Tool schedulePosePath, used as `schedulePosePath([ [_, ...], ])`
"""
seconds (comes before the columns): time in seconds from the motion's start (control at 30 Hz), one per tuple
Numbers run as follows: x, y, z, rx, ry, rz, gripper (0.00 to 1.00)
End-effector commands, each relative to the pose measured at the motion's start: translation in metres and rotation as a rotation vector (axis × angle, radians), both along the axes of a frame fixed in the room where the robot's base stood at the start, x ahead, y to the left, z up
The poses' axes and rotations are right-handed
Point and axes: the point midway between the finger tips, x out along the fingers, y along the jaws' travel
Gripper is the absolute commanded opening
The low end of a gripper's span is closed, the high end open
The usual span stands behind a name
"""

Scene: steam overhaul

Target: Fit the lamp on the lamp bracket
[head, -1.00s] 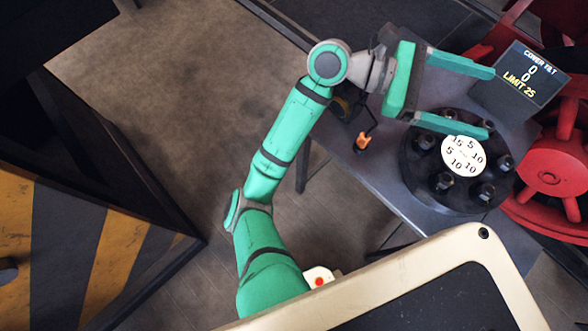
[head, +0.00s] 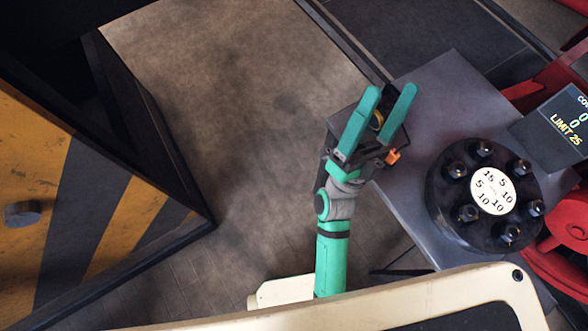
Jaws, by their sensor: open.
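My gripper (head: 389,92) is open in the middle of the head view, its two green fingers pointing up the picture. Behind and between the fingers is a dark boxy object with a yellowish ring (head: 377,121), at the left edge of the grey bench; it may be the lamp, but it is partly hidden. I cannot tell whether the fingers touch it. A small orange piece (head: 393,157) shows just right of the gripper's base. I cannot make out a lamp bracket for certain.
The grey bench (head: 440,95) carries a round black cover (head: 447,223) with several bolts and a white numbered disc (head: 492,191). A display (head: 562,128) reads LIMIT 25. Red machinery (head: 560,240) stands at right. A yellow-and-black striped block (head: 95,215) stands at left. Open floor (head: 230,90) lies between.

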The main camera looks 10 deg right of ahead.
Motion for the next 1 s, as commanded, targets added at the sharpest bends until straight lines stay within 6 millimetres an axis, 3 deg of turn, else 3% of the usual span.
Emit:
schedulePosePath([
  [0.17, 0.003, 0.043, -0.057, -0.121, 0.295, -0.007, 0.84],
  [0.37, -0.011, 0.088, -0.125, -0.259, 0.604, -0.006, 0.84],
  [0.57, -0.045, 0.131, -0.193, -0.395, 0.9, 0.01, 0.84],
  [0.7, -0.08, 0.159, -0.236, -0.49, 1.098, 0.032, 0.84],
  [0.83, -0.113, 0.181, -0.266, -0.567, 1.249, 0.058, 0.84],
  [1.0, -0.142, 0.2, -0.287, -0.63, 1.367, 0.083, 0.84],
])
